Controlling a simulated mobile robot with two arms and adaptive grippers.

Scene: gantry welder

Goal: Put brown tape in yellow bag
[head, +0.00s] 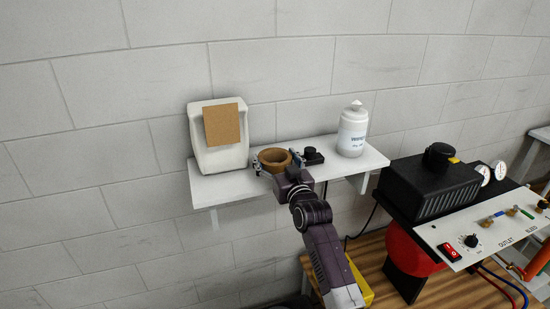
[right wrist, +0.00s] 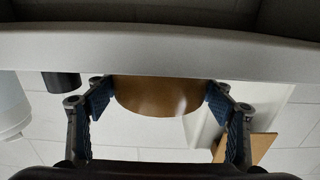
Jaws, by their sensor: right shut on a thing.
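The brown tape (head: 271,167) is a round roll on the white wall shelf, near its front edge. My right gripper (head: 278,163) reaches it from the front, with one finger on each side of the roll. In the right wrist view the blue-padded fingers are shut on the tape (right wrist: 158,97), close to the shelf edge. Whether the tape still touches the shelf is unclear. A yellow thing (head: 359,283), perhaps the yellow bag, shows on the wooden table below, mostly hidden behind my right arm. My left gripper is not in view.
The shelf (head: 222,189) also bears a white holder with a brown card (head: 222,125), a small black object (head: 313,156) and a white bottle (head: 352,132). A black machine (head: 430,188) and a control panel (head: 490,228) stand at the right.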

